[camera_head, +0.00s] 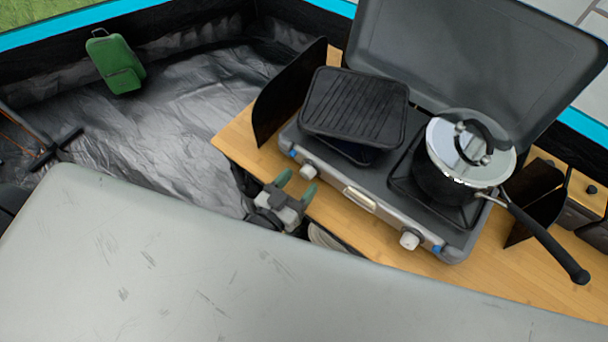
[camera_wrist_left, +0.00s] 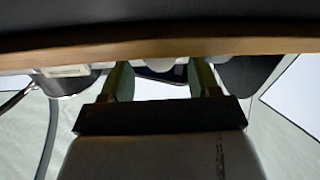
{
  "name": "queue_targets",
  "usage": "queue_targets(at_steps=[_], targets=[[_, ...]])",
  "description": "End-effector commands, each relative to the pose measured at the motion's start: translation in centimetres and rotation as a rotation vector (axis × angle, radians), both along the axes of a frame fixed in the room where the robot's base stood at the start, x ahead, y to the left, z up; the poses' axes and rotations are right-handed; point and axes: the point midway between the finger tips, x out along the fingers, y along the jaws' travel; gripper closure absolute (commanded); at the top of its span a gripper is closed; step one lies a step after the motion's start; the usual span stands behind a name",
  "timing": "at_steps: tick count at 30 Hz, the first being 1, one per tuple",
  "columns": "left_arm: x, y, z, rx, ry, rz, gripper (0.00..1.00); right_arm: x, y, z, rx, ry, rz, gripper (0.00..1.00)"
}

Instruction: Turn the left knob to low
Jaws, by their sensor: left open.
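The camping stove (camera_head: 375,205) stands on a wooden counter with its lid raised. Its left knob (camera_head: 308,171) is a small pale knob on the front panel below the griddle. The knob's exact setting is too small to read. My left gripper (camera_head: 297,184) is open and empty, with its green-tipped fingers just in front of the left knob. I cannot tell whether they touch it. In the left wrist view the open fingers (camera_wrist_left: 163,78) point toward the wooden edge, with a pale rounded shape between them. My right gripper is not in view.
A right knob (camera_head: 410,240) sits farther along the panel. A griddle (camera_head: 355,105) covers the left burner. A dark windscreen panel (camera_head: 288,95) stands at the left. A green bag (camera_head: 116,62) lies beyond.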

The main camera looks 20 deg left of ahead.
Motion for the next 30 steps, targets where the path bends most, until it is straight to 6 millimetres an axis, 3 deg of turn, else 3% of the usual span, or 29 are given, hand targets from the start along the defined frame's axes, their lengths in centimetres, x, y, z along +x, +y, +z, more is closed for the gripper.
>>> queue_targets(at_steps=[6, 12, 30], targets=[[-4.6, 1.4, -0.3, 0.001, 0.004, -0.001, 0.38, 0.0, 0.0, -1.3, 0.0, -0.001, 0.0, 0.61], [-7.0, 2.2, -0.1, 0.0, 0.001, 0.0, 0.38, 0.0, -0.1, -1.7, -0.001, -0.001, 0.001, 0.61], [-7.6, 2.4, 0.1, 0.0, -0.001, 0.0, 0.38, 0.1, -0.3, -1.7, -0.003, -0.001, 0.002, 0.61]])
